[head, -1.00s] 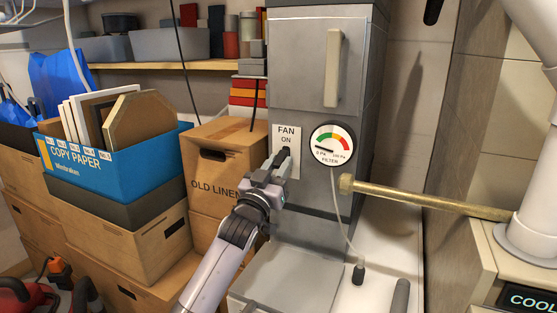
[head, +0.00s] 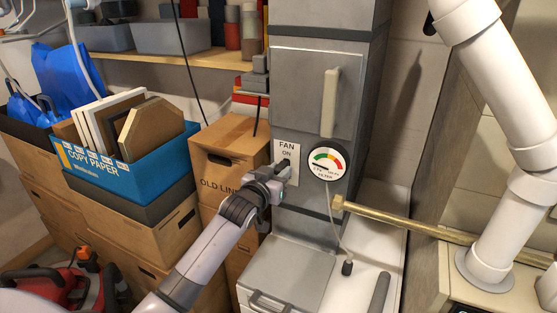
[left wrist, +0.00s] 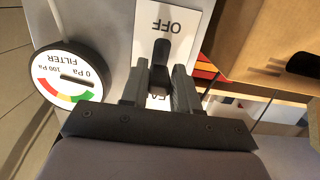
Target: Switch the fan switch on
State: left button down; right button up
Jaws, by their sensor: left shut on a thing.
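The fan switch is a black toggle lever (left wrist: 160,55) on a white plate marked FAN, ON and OFF. The plate (head: 281,151) is on the grey furnace cabinet, left of the round filter gauge (head: 326,162). My left gripper (head: 284,173) is at the plate, shut on the lever. In the left wrist view, where the lettering is upside down, the lever stands between the two dark fingers (left wrist: 160,90). The fingers partly cover FAN and hide ON; OFF is clear. Which way the lever is thrown is hard to tell. The gauge needle points near 0 Pa. My right gripper is not in view.
A brass pipe (head: 400,222) runs right from the cabinet below the gauge. A thick white pipe (head: 495,230) stands at the right. Cardboard boxes (head: 226,150) and a blue copy paper box (head: 155,175) are stacked left of the cabinet. A cabinet handle (head: 330,103) juts out above the gauge.

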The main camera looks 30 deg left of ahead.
pick_arm(q)
jog(key=shift+r+g+p, duration=0.45)
jog(key=shift+g+p, duration=0.15)
jog(key=shift+p, duration=0.15)
jog(key=shift+r+g+p, duration=0.2)
jog(key=shift+g+p, duration=0.15)
jog(key=shift+g, duration=0.25)
jog(key=shift+w+r+g, duration=0.1)
jog(key=shift+r+g, duration=0.2)
jog(key=shift+g, duration=0.6)
jog(key=shift+w+r+g, duration=0.1)
jog(key=shift+r+g, duration=0.15)
jog(key=shift+g, duration=0.65)
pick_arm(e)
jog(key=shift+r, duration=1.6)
pick_arm(q)
jog(key=c, duration=0.9)
grip_release()
jog(key=shift+r, duration=0.1)
jog(key=shift+v, duration=3.55)
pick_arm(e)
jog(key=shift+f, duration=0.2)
pick_arm(q)
jog(key=shift+w, duration=0.1)
